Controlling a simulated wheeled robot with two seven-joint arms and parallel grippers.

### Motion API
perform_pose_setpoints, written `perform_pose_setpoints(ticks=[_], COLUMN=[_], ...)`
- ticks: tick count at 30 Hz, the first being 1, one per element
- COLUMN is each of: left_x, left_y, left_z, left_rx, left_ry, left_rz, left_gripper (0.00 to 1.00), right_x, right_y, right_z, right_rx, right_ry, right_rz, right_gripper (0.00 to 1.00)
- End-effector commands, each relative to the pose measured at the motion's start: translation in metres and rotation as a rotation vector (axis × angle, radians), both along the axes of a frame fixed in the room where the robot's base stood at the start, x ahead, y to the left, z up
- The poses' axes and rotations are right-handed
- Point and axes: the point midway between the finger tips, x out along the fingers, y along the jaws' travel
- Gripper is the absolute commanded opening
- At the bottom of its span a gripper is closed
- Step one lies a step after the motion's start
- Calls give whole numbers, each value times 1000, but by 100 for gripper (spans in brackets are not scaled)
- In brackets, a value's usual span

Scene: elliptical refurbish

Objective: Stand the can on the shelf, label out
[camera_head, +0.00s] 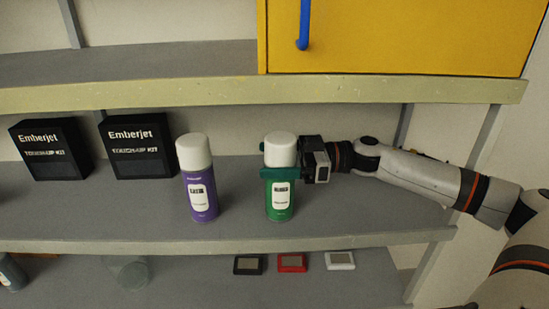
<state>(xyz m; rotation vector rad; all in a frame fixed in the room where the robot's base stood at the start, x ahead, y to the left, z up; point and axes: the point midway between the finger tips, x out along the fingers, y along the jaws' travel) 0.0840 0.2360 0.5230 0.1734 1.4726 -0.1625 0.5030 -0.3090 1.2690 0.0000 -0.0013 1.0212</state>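A green spray can (281,199) with a white cap stands upright at the middle shelf (340,222), its white label facing me. My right gripper (279,173) reaches in from the right with its teal fingers around the can's upper body, just below the cap. The fingers look closed on the can. Whether the can's base rests fully on the shelf is hard to tell. My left gripper is not in view.
A purple can (201,195) with a white cap stands to the left. Two black boxes (138,148) stand farther left. A yellow cabinet (400,35) with a blue handle is above. Small black, red and white items (291,262) lie on the lower shelf. The shelf right of the green can is bare.

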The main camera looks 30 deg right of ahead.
Motion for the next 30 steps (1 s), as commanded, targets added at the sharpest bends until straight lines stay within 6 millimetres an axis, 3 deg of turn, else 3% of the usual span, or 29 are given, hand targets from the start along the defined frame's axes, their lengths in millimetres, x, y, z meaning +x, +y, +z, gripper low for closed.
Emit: perform_pose_setpoints(ticks=[5, 16, 18, 24, 30], left_x=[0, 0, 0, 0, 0], left_y=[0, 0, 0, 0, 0], left_z=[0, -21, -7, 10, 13], left_rx=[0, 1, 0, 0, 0], left_ry=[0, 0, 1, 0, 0], left_rz=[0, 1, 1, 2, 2], left_gripper=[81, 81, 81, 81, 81], right_x=[0, -13, -17, -25, -31], right_y=[0, -22, -25, -37, -52], right_z=[4, -4, 4, 4, 4], right_rx=[-1, -8, -9, -6, -2], right_ry=[-1, 8, 15, 14, -3], right_rz=[0, -1, 9, 12, -1], right_gripper=[81, 81, 81, 81, 81])
